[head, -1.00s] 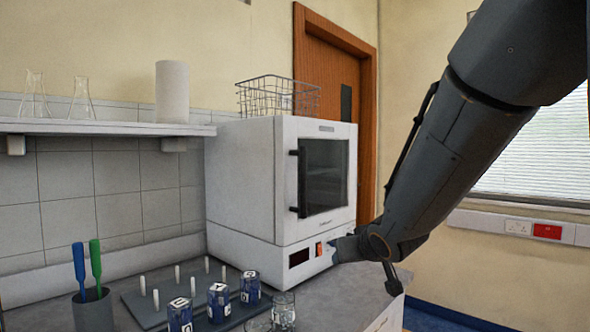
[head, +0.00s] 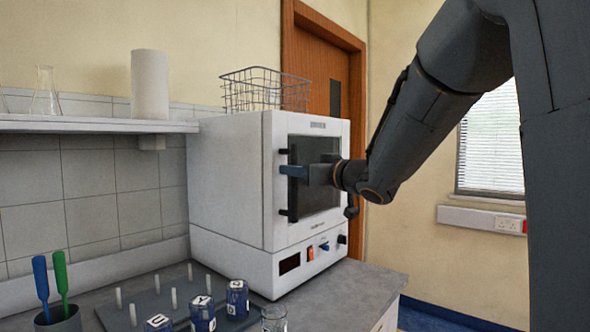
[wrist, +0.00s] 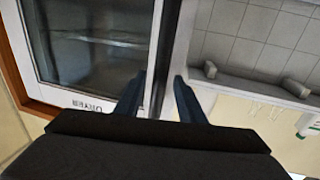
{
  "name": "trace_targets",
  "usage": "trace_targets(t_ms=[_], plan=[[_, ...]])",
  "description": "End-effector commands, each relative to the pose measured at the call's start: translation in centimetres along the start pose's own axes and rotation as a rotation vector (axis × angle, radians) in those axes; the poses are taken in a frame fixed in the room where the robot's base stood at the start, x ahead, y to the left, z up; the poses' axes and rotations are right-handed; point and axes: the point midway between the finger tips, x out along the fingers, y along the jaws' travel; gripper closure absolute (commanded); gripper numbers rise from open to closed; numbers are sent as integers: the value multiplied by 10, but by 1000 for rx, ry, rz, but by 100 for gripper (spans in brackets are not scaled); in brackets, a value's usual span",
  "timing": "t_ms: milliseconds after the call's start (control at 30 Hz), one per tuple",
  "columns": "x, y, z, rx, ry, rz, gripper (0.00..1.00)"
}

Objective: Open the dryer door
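The white dryer (head: 225,180) stands on the counter, and its door (head: 331,222) with a dark window looks shut. The door's black vertical handle (head: 289,211) is on the door's left side, partly hidden by my gripper (head: 284,170). My gripper is level with the middle of the handle, its blue fingers pointing left across it. In the wrist view, the fingers of my gripper (wrist: 160,77) are apart, with the dark handle bar (wrist: 166,45) running between them. I cannot tell whether either finger touches it.
A wire basket (head: 264,92) sits on the dryer. A rack with white pegs (head: 174,299), several blue labelled vials (head: 237,299) and a cup with blue and green tools (head: 60,322) stand at the front left. A shelf (head: 90,124) is on the wall. Room is free right of the dryer.

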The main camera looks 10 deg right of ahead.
Motion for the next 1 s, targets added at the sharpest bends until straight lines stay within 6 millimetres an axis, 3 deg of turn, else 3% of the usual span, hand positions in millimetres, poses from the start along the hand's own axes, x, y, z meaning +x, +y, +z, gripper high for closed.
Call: trace_targets(t_ms=[133,433,633,1000], plan=[[10,0,0,0,-1,1,64],[12,2,1,0,-1,4,64],[12,2,1,0,-1,5,98],[9,0,0,1,-1,-13,100]])
